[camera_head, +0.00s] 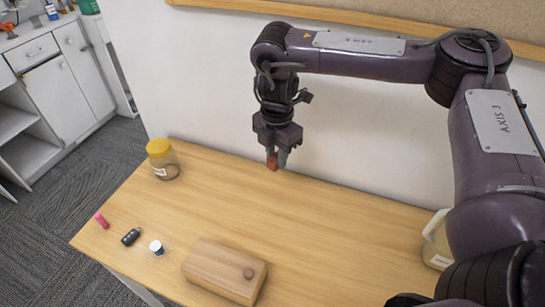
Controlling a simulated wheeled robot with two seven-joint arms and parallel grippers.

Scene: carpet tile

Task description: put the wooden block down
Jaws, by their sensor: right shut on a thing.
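My right gripper (276,159) points down over the back part of the wooden table (330,225), near the wall. It is shut on a small reddish-orange block, the wooden block (272,162), which shows between and just below the fingertips. The fingers hide part of the block. The block appears to be above the table top, but its exact height is hard to tell. My left gripper is not in view.
A wooden box with a round knob (222,272) sits at the front. A yellow-lidded jar (161,162) stands at the back left. A pink item (102,220), a black item (131,237) and a small white-and-dark item (156,248) lie front left. A jug (437,245) stands right. The table middle is clear.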

